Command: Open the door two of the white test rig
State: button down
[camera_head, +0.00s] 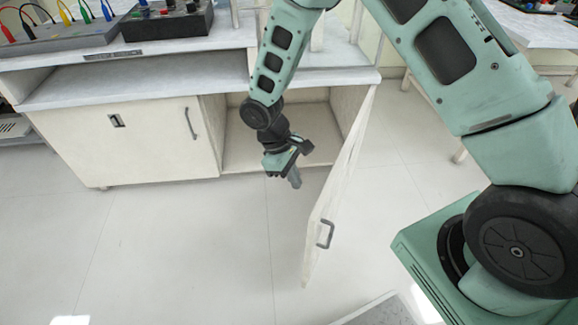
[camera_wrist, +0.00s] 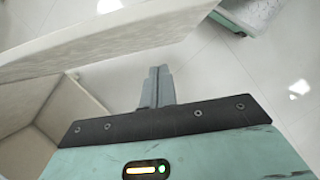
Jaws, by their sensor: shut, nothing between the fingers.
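The white test rig (camera_head: 60,73) is a low white cabinet with a grey top. Its right-hand door (camera_head: 345,180) stands swung wide open toward the viewer, with a dark grey handle (camera_head: 325,234) near its free edge. The left door (camera_head: 125,143) is closed. My gripper (camera_head: 295,179) is in front of the open compartment, on the inner side of the open door. Its fingers are together and empty, clear of the handle. In the wrist view the closed fingers (camera_wrist: 158,84) point toward the floor, with the open door (camera_wrist: 110,40) beside them. The handle does not show there.
The open compartment (camera_head: 255,145) looks empty. Test boxes with coloured leads (camera_head: 70,30) stand on the top. Pale tiled floor (camera_head: 180,250) is free in front. Another table (camera_head: 530,30) stands at the back right. A grey-topped edge (camera_head: 380,312) shows at the bottom.

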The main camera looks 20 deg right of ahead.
jog(key=s+d, duration=0.1)
jog(key=s+d+f, duration=0.2)
jog(key=shift+s+b, duration=0.3)
jog(key=shift+s+d, duration=0.1)
